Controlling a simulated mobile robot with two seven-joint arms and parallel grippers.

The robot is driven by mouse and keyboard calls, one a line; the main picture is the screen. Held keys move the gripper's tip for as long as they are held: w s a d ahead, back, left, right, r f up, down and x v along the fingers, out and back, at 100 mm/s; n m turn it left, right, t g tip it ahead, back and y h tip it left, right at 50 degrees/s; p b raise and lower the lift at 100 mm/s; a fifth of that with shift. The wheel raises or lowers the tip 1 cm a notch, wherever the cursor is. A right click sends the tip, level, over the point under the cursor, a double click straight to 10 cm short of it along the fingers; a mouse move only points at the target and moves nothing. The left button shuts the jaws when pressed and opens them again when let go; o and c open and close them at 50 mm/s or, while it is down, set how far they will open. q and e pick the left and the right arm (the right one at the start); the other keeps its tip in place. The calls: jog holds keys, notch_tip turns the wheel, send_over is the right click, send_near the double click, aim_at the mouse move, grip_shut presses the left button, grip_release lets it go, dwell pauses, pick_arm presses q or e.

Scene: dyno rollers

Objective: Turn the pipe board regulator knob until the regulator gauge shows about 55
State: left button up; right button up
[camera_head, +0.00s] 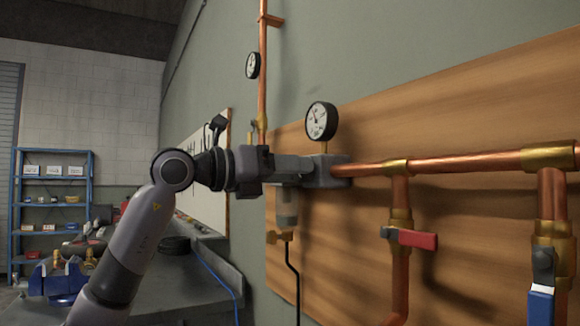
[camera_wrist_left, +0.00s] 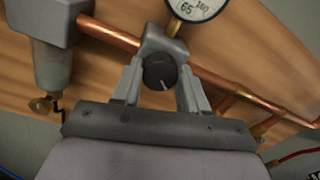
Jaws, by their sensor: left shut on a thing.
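The regulator knob (camera_wrist_left: 159,71) is a black round knob with a white pointer line, on the front of a grey regulator block (camera_wrist_left: 165,43) in the left wrist view. My left gripper (camera_wrist_left: 160,84) is shut on it, one finger on each side. In the head view my left gripper (camera_head: 296,167) reaches from the left to the grey block (camera_head: 332,170) and hides the knob. The regulator gauge (camera_head: 321,121) is a white dial above the block; its needle is too small to read. The left wrist view shows only the gauge's lower part (camera_wrist_left: 194,8). My right gripper is not in view.
Copper pipes (camera_head: 455,161) run across the wooden board (camera_head: 470,110), with a red-handled valve (camera_head: 414,238) and a blue-handled valve (camera_head: 541,300) at lower right. A grey filter bowl (camera_wrist_left: 60,64) hangs beside the block. A workbench (camera_head: 190,280) stands at lower left.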

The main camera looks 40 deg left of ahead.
pick_arm(q)
jog(key=shift+n, duration=0.6)
jog(key=o, duration=1.1)
jog(key=shift+c, duration=0.2)
jog(key=b+v, duration=0.2)
jog(key=v, duration=0.5)
jog(key=shift+s, duration=0.1)
dwell(1.0)
